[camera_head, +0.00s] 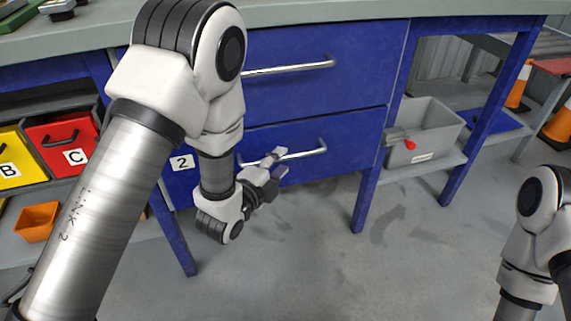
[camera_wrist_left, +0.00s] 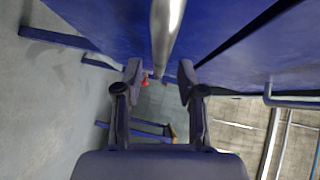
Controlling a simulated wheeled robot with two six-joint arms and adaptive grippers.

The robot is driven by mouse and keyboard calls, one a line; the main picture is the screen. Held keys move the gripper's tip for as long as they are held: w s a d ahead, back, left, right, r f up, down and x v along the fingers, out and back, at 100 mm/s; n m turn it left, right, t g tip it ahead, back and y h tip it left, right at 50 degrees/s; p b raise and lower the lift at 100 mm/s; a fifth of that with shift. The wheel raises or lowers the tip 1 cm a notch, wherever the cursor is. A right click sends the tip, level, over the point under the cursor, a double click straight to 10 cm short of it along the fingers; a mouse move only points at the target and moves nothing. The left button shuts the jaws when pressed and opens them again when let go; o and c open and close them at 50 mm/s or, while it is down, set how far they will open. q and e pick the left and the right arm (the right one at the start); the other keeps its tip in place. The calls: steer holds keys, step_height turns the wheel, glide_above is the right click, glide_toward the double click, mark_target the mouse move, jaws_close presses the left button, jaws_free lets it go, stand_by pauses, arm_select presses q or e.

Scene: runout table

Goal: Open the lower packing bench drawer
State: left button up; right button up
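The lower drawer (camera_head: 352,140) of the blue packing bench is flush with the frame and looks shut. Its silver bar handle (camera_head: 310,153) runs across its front. My left gripper (camera_head: 275,163) is at the left part of this handle, its fingers apart. In the left wrist view the handle (camera_wrist_left: 165,35) runs down from the top edge to between the two open fingertips (camera_wrist_left: 160,72). I cannot tell whether a finger touches the bar. My left arm hides the left part of the drawer. My right gripper is out of view; only my right arm shows at the right edge.
The upper drawer (camera_head: 320,88) with its own handle (camera_head: 300,67) is shut above. A grey bin (camera_head: 425,125) stands on a shelf at the right. Yellow (camera_head: 10,158) and red (camera_head: 62,145) bins are at the left. The floor (camera_head: 300,260) in front is clear.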

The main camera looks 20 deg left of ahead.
mark_target(282, 160)
arm_select(q)
steer(key=shift+x, duration=1.55)
jaws_close()
steer(key=shift+s, duration=0.1)
